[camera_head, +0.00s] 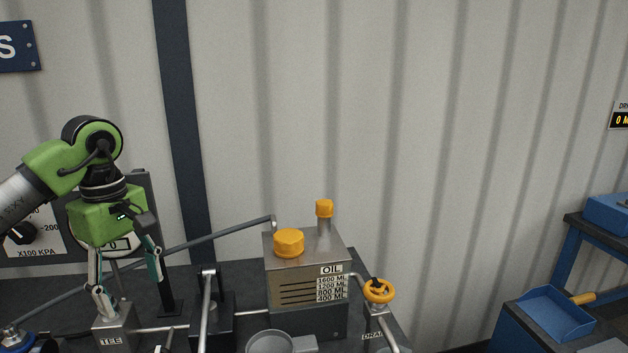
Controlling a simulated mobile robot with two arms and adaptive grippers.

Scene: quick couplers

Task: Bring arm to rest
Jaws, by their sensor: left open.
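My left arm comes in from the left, with green joints and a grey link. My left gripper (130,295) points down at the left, with its two fingers apart. One finger is at or just above the metal block marked TEE (115,330); I cannot tell if they touch. The other finger hangs to the right, in front of a black post. I see nothing held between the fingers. My right gripper does not show.
A metal oil tank (305,290) with orange caps stands right of the gripper. A yellow handwheel (379,290) is beside it. A long grey lever (215,235) slants behind the gripper. A gauge panel (35,235) stands behind the arm. A blue dustpan (548,315) lies at the right.

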